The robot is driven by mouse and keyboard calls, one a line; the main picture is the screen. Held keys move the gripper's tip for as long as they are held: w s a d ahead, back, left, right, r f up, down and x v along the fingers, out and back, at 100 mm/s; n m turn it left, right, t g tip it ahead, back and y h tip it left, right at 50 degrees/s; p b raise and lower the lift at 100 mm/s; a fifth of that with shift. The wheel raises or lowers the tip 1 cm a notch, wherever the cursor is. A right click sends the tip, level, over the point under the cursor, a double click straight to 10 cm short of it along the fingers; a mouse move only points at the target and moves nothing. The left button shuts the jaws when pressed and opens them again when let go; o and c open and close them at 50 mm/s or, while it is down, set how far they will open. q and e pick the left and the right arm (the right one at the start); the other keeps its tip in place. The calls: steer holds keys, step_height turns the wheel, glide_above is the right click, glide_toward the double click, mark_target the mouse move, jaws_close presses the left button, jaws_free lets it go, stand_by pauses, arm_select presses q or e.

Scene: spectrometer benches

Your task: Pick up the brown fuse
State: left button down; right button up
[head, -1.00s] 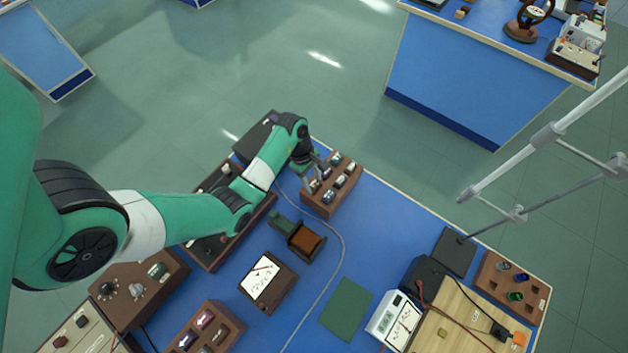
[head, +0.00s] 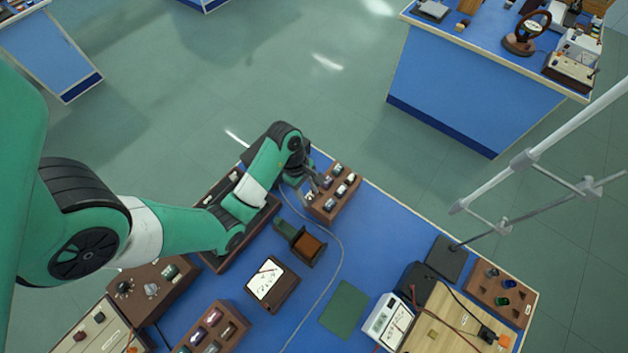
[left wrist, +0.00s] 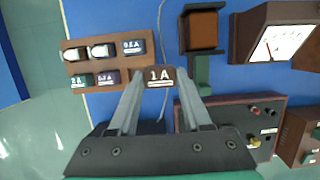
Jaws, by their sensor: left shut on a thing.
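The brown fuse, marked "1 A" in white, shows in the left wrist view (left wrist: 160,77) between my left fingertips. My left gripper (left wrist: 161,84) is shut on it and holds it by the corner of the fuse rack (left wrist: 106,87), seemingly raised. In the head view my left gripper (head: 311,197) is at the left side of the rack (head: 326,213), and the fuse is too small to make out there. The rack holds several other fuses: a green one (left wrist: 80,80), a purple one (left wrist: 108,77), a dark blue one (left wrist: 134,47) and pale ones. My right gripper is not in view.
A black holder with a brown block (head: 308,246) and a meter (head: 267,283) stand near the rack. A grey cable (head: 341,245) curves over the blue bench. A green mat (head: 345,308) lies flat. A metal stand (head: 450,255) rises at the right.

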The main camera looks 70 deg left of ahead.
arm_select(q)
steer(key=s+d+r+p, duration=0.5)
steer(key=d+r+p, duration=0.1)
steer(key=r+p, duration=0.1)
steer(key=shift+s+d, duration=0.35)
steer(key=shift+s, duration=0.05)
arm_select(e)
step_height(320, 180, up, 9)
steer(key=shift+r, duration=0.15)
